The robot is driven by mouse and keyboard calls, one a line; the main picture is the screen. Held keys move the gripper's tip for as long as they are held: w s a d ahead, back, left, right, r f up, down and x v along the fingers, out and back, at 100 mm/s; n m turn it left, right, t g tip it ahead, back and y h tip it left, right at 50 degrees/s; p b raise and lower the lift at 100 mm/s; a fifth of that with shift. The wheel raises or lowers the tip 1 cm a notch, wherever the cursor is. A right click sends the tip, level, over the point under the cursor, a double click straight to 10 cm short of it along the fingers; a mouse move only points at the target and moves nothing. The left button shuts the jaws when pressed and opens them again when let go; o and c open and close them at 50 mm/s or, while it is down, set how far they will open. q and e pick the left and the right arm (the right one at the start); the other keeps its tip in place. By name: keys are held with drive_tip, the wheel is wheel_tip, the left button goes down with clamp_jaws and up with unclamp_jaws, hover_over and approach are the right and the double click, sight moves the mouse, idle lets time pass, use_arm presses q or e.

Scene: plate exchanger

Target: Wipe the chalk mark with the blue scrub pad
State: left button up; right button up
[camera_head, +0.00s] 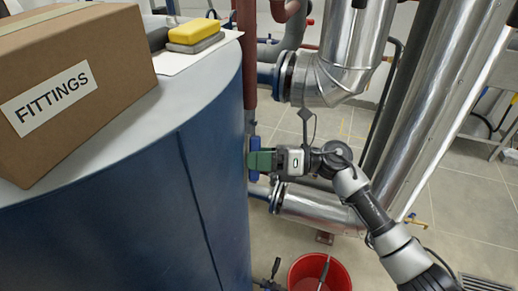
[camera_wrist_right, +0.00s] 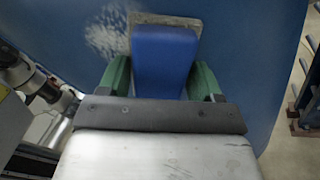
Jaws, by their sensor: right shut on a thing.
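My right gripper (camera_head: 258,160) is at the right side of the blue tank (camera_head: 215,165). Its green fingers are shut on the blue scrub pad (camera_wrist_right: 165,62), which also shows in the head view (camera_head: 254,174). A pale grey layer lines the pad's far face, towards the tank wall. The pad is at the wall; I cannot tell for sure whether it touches. The chalk mark (camera_wrist_right: 107,42) is a whitish smudge on the blue wall, just left of the pad in the wrist view. Part of it may be hidden behind the pad. The head view does not show it. My left gripper is not in view.
On the tank top are a FITTINGS box (camera_head: 75,80) and a yellow sponge (camera_head: 194,31) on a grey one, over a white sheet. Silver pipes (camera_head: 345,50) stand close behind my right arm. A red bucket (camera_head: 320,272) is on the floor below.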

sight(258, 145)
drive_tip(key=shift+s+p, duration=1.05)
drive_tip(key=shift+s, duration=1.6)
drive_tip(key=shift+r+p, duration=1.1)
drive_tip(key=shift+r, duration=0.45)
drive_tip(key=shift+w+f+b, duration=0.2)
drive_tip(key=shift+w+b, duration=0.45)
drive_tip(key=shift+b, duration=0.05)
drive_tip(key=shift+w+b, duration=0.6)
drive_tip(key=shift+w, duration=0.25)
drive_tip(key=shift+w+r, duration=0.1)
drive_tip(key=shift+w, duration=0.4)
drive_tip(key=w+b, duration=0.2)
drive_tip(key=b, duration=0.1)
drive_tip(key=shift+w, duration=0.3)
drive_tip(key=shift+w+b, duration=0.3)
drive_tip(key=shift+w, duration=0.2)
drive_tip(key=shift+s, duration=0.1)
drive_tip(key=shift+s+r+p, duration=0.1)
drive_tip(key=shift+s+p, duration=0.3)
drive_tip(key=shift+s, duration=0.25)
drive_tip(key=shift+s+p, duration=1.25)
drive_tip(key=shift+s, duration=1.8)
